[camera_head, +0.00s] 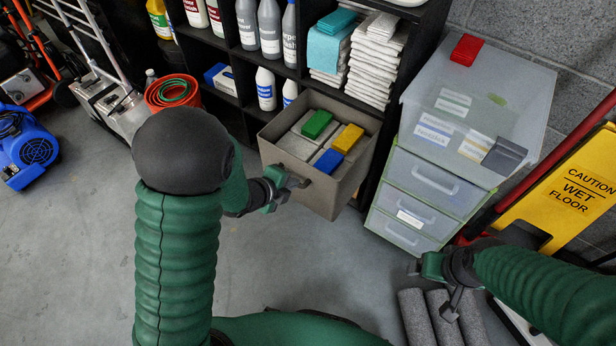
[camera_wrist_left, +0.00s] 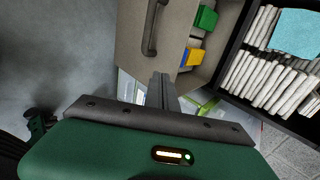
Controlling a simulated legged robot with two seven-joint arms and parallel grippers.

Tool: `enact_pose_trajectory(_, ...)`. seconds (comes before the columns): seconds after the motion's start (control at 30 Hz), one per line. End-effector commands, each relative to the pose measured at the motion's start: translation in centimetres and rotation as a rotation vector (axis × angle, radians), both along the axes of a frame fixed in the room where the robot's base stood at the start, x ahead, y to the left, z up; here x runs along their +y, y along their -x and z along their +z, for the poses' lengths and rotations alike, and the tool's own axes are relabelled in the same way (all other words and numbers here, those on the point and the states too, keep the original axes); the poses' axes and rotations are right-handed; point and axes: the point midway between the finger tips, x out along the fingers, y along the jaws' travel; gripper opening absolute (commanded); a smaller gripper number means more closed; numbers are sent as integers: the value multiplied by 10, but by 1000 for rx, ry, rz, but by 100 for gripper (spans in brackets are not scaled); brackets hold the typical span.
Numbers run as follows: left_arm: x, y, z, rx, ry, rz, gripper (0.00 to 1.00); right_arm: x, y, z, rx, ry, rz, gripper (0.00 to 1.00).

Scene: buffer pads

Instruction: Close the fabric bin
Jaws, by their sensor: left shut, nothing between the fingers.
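The fabric bin (camera_head: 338,194) is a grey-beige open-topped box pulled out of the black shelf, sticking out over the floor. Green, yellow and blue pads lie on grey ones inside it. My left gripper (camera_head: 293,189) is shut and empty, close to the bin's front face. In the left wrist view the bin's front (camera_wrist_left: 133,58) with its dark handle (camera_wrist_left: 151,28) lies beyond the left fingers (camera_wrist_left: 161,82), which are beside the handle, not around it. I cannot tell whether they touch the fabric. My right gripper (camera_head: 433,287) is open and empty, low at the right.
The black shelf (camera_head: 345,98) holds bottles and folded towels (camera_head: 375,60). A clear drawer unit (camera_head: 425,185) stands right of the bin. Grey rolls (camera_head: 437,318) lie near my right gripper. A yellow wet-floor sign (camera_head: 577,185) is at the right.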

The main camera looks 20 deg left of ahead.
Motion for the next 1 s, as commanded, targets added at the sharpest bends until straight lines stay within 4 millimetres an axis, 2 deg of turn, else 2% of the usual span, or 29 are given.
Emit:
enact_pose_trajectory(0.03,-4,-8,-13,1,0,-3,0,0,0,-10,0,0,-1,80)
enact_pose_trajectory(0.17,-10,-27,-33,1,0,-1,0,0,0,-21,1,0,-1,80)
enact_pose_trajectory(0.3,-17,-50,-31,-3,2,1,0,0,0,-25,1,0,-1,80)
enact_pose_trajectory(0.4,-21,-60,-30,0,2,2,0,0,0,-26,1,0,-1,80)
enact_pose_trajectory(1.0,-25,-70,-28,0,2,2,0,0,0,-25,1,0,-1,80)
